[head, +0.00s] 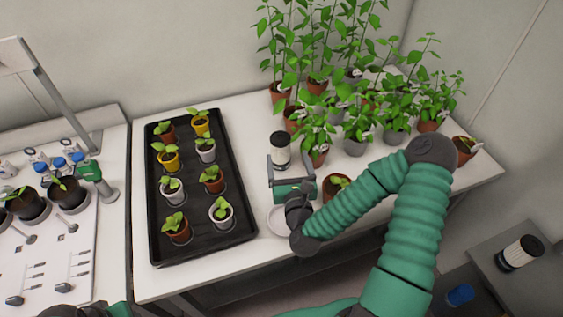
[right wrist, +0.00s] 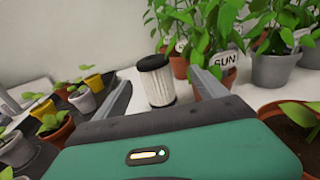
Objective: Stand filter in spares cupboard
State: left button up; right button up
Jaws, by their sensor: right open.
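A filter (head: 280,147), a pleated white cylinder with a dark cap, stands upright on the white table, between the black seedling tray and the tall plants. It also shows in the right wrist view (right wrist: 156,82). My right gripper (head: 291,160) is open, its two fingers pointing at the filter from the near side. In the right wrist view the filter appears between and just beyond the fingertips (right wrist: 165,84); I cannot tell whether they touch it. A similar filter (head: 520,252) is at the lower right on a grey unit (head: 490,262); I cannot tell whether that is the spares cupboard. My left gripper is not in view.
A black tray (head: 202,252) of potted seedlings lies left of my right gripper. Tall potted plants (head: 350,110) crowd the table's back right. A small potted seedling (head: 337,184) is close by my right forearm. A blue-topped item (head: 460,294) is at the lower right.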

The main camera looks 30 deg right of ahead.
aim_at(281, 140)
jog(key=x, duration=0.2)
jog(key=a+x, duration=0.1)
jog(key=x, duration=0.4)
jog(key=shift+w+a+r, duration=0.15)
jog(key=shift+w+r, duration=0.2)
jog(key=shift+w, duration=0.35)
jog(key=shift+d+f, duration=0.15)
jog(key=shift+d, duration=0.3)
jog(key=c, duration=0.4)
jog(key=shift+a, duration=0.2)
jog(key=c, duration=1)
jog(key=shift+d+p, duration=0.2)
jog(key=shift+p, duration=0.1)
jog(key=c, duration=0.4)
